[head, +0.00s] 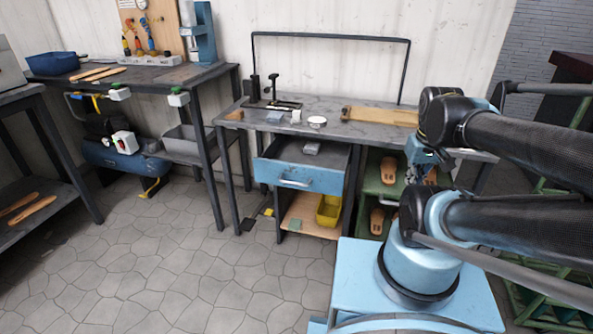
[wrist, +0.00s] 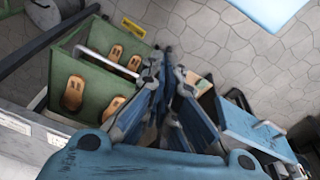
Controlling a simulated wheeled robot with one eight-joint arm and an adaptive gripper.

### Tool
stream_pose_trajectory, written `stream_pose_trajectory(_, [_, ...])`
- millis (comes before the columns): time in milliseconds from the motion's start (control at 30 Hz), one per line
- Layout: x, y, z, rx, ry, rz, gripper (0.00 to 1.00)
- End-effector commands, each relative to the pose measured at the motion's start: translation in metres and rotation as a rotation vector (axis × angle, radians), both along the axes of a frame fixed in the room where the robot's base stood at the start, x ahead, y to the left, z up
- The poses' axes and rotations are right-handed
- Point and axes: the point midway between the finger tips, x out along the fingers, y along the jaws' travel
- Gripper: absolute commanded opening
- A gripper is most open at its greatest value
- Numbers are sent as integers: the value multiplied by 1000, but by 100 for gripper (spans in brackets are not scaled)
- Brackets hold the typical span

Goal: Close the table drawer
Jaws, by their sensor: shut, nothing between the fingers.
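The table drawer has a blue front (head: 300,178) with a pale bar handle (head: 295,183). It is pulled out from under the grey worktop, and a small grey item (head: 311,148) lies inside. In the wrist view the blue drawer front (wrist: 245,135) is at the right, with its handle (wrist: 267,128). My gripper (head: 424,172) is to the right of the drawer, in front of the green rack, and apart from the drawer. In the wrist view my gripper (wrist: 168,65) points toward the floor, shut and empty. Its tips are partly hidden in the head view by my arm.
A green rack (wrist: 68,125) with sandal-shaped pieces stands right of the drawer. A yellow bin (head: 329,210) sits on the shelf below the drawer. Small tools and a wooden board (head: 380,116) lie on the worktop (head: 335,130). The floor (head: 200,270) before the drawer is clear.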

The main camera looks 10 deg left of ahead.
Motion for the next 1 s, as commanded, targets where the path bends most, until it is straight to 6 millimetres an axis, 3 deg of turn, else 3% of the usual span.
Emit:
stream_pose_trajectory(267, [29, 44, 23, -101, 15, 532, 0])
stream_pose_trajectory(500, [48, 94, 37, -191, 22, 999, 0])
stream_pose_trajectory(733, [57, 152, 47, -281, 24, 1442, 0])
stream_pose_trajectory(1000, [52, 229, 51, -394, 22, 1959, 0])
